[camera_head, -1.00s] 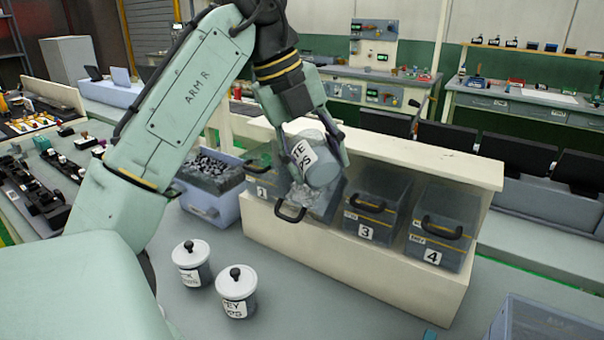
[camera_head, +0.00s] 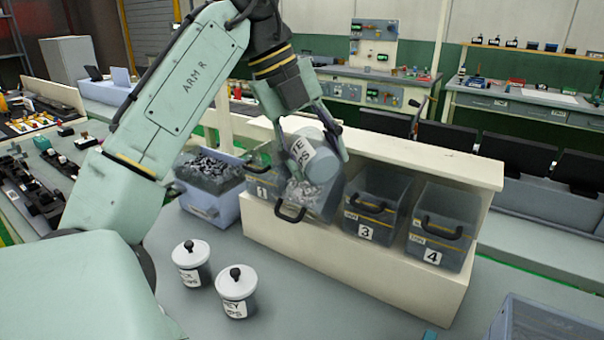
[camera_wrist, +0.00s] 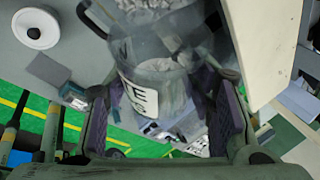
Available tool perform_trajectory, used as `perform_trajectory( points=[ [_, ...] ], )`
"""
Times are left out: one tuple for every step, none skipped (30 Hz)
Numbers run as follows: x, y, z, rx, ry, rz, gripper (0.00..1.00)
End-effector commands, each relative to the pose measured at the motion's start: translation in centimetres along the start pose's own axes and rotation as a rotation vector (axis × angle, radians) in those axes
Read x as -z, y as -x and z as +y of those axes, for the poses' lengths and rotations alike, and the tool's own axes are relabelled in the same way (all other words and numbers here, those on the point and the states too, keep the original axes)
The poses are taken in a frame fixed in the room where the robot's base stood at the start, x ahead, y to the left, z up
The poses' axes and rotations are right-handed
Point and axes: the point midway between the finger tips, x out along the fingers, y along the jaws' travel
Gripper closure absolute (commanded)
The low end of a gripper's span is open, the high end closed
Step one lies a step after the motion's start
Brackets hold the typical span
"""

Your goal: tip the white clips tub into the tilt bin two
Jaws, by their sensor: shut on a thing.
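My gripper (camera_head: 316,160) is shut on the clear white clips tub (camera_head: 320,163), one finger on each side of it. The tub is tipped steeply, mouth down to the left, over tilt bin two (camera_head: 326,208). Bin two is tilted forward, and pale clips (camera_head: 300,190) show at the tub's mouth and the bin's opening. In the wrist view the tub (camera_wrist: 155,72) sits between the fingers, its label partly readable, with pale clips still inside. The bin's opening with clips is partly cut off at the top of that view.
Bin 1 (camera_head: 262,188) stands left of bin two; bins 3 (camera_head: 366,215) and 4 (camera_head: 437,245) stand right, in a cream rack (camera_head: 340,265). A blue-grey crate of dark clips (camera_head: 205,203) is at left. Two lidded tubs (camera_head: 192,265) (camera_head: 237,295) stand in front.

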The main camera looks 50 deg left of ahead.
Motion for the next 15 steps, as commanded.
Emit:
perform_trajectory(
  points=[
    [0.02,0.04,-0.03,0.001,-0.001,-0.001,0.92],
    [0.02,0.04,-0.03,0.001,-0.001,-0.001,0.92],
    [0.02,0.04,-0.03,0.001,0.0,-0.001,0.92],
    [0.02,0.04,-0.03,0.001,-0.001,-0.001,0.92],
    [0.02,0.04,-0.03,0.001,0.0,-0.001,0.92],
    [0.02,0.04,-0.03,0.001,0.0,-0.001,0.92],
    [0.02,0.04,-0.03,0.001,0.0,-0.001,0.92],
    [0.02,0.04,-0.03,0.001,0.0,-0.001,0.92],
    [0.02,0.04,-0.03,0.001,0.0,-0.001,0.92],
    [0.02,0.03,-0.03,0.001,-0.001,-0.001,0.92],
    [0.02,-0.02,-0.01,0.0,-0.001,-0.003,0.92],
    [0.02,-0.12,0.02,-0.001,-0.004,-0.009,0.92],
    [0.03,-0.23,0.06,-0.003,-0.007,-0.015,0.92],
    [0.05,-0.36,0.09,-0.004,-0.011,-0.024,0.92],
    [0.09,-0.52,0.14,-0.007,-0.018,-0.039,0.92]
  ],
)
